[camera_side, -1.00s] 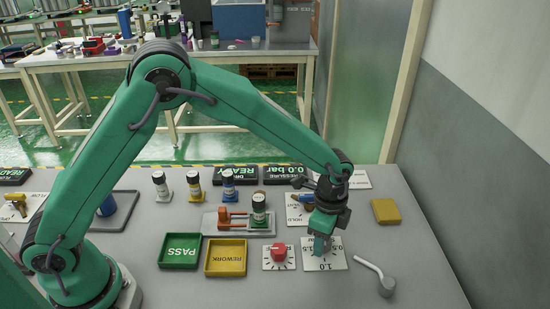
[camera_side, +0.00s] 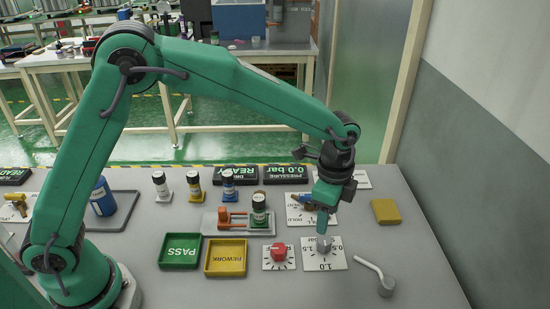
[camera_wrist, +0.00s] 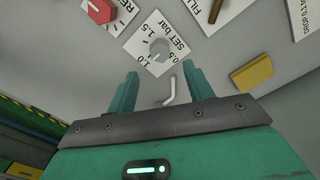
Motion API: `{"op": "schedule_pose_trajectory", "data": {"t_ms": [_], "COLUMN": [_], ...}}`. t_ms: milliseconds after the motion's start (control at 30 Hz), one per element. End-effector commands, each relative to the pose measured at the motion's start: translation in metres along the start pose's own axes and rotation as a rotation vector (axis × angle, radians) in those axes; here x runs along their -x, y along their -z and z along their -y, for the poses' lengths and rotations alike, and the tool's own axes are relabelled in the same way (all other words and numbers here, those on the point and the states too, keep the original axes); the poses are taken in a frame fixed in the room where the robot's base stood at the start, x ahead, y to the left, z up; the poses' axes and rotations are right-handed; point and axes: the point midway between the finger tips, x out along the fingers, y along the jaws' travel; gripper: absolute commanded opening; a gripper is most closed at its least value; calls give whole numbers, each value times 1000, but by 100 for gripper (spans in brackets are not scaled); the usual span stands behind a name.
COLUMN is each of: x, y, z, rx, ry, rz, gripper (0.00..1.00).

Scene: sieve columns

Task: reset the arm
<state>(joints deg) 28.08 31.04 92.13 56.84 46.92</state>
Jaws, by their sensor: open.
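My gripper (camera_side: 324,220) is above the white pressure dial plate (camera_side: 336,262) with its grey knob (camera_side: 324,244). In the wrist view my gripper (camera_wrist: 160,88) is open and empty, its two green fingers apart. The grey knob (camera_wrist: 159,48) lies beyond the fingertips in that view, apart from them. The marks 0.5, 1.0 and 1.5 show around the knob.
A red knob (camera_side: 278,252) stands left of the dial. Green PASS (camera_side: 180,264) and yellow REWORK (camera_side: 226,271) trays lie further left. A grey bent lever (camera_side: 385,285) and yellow block (camera_side: 386,211) are at right. Columns (camera_side: 228,187) stand behind.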

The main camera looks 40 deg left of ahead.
Motion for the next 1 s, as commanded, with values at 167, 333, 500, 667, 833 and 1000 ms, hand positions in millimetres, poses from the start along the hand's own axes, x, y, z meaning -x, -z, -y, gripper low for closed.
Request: {"op": "schedule_pose_trajectory", "data": {"t_ms": [167, 333, 500, 667, 833, 1000], "x": [0, 4, 22, 48, 78, 103], "y": [0, -4, -18, -44, -76, -110], "z": [0, 0, 1, 0, -7, -17], "rx": [0, 15, 73, 172, 301, 431], "ry": [0, 4, 21, 49, 83, 116], "rz": [0, -4, -20, -48, -84, -121], "gripper": [52, 52, 52, 52, 52, 52]}}
